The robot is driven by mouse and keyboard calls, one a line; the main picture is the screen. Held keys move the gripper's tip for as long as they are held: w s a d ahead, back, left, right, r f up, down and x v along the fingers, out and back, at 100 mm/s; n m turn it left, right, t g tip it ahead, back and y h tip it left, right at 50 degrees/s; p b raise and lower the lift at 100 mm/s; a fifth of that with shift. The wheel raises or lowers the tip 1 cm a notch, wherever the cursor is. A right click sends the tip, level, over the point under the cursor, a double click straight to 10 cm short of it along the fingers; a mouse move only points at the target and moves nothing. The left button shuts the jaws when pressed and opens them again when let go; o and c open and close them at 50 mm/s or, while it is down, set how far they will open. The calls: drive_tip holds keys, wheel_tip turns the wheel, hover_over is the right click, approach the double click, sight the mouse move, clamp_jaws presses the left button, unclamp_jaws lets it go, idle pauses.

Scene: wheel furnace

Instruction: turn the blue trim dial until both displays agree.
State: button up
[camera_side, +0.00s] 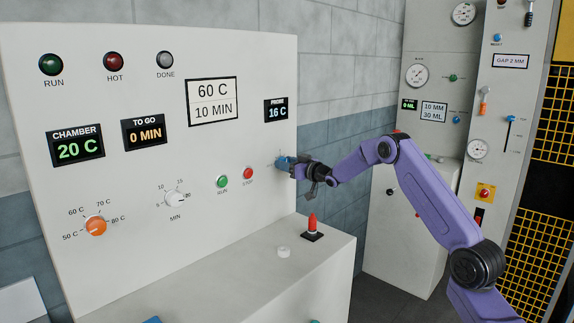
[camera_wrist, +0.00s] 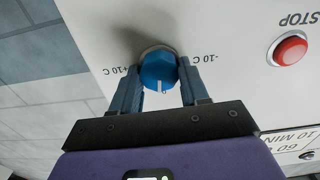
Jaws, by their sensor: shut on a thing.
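The blue trim dial (camera_side: 283,162) sits on the right part of the white panel, below the probe display. In the wrist view the dial (camera_wrist: 159,68) shows a white pointer mark, with -10 C and +10 C printed on either side. My gripper (camera_side: 292,165) is at the dial, its fingers (camera_wrist: 159,90) on both sides of it, shut on it. The chamber display (camera_side: 76,146) reads 20 C in green. The side view shows the dial partly hidden by my gripper.
The panel also has a green run button (camera_side: 222,181), a red stop button (camera_side: 248,173), an orange temperature knob (camera_side: 96,226) and a white minutes knob (camera_side: 175,198). A red-topped piece (camera_side: 312,226) stands on the ledge below my gripper. Another panel with gauges stands at right.

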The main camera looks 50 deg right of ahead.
drive_tip(key=m, duration=0.6)
drive_tip(key=shift+m, duration=0.4)
drive_tip(key=shift+d, duration=0.1)
idle(0.3)
drive_tip(key=o, duration=1)
drive_tip(key=shift+o, duration=0.2)
drive_tip(key=shift+s, duration=0.15)
drive_tip(key=s, duration=1.7)
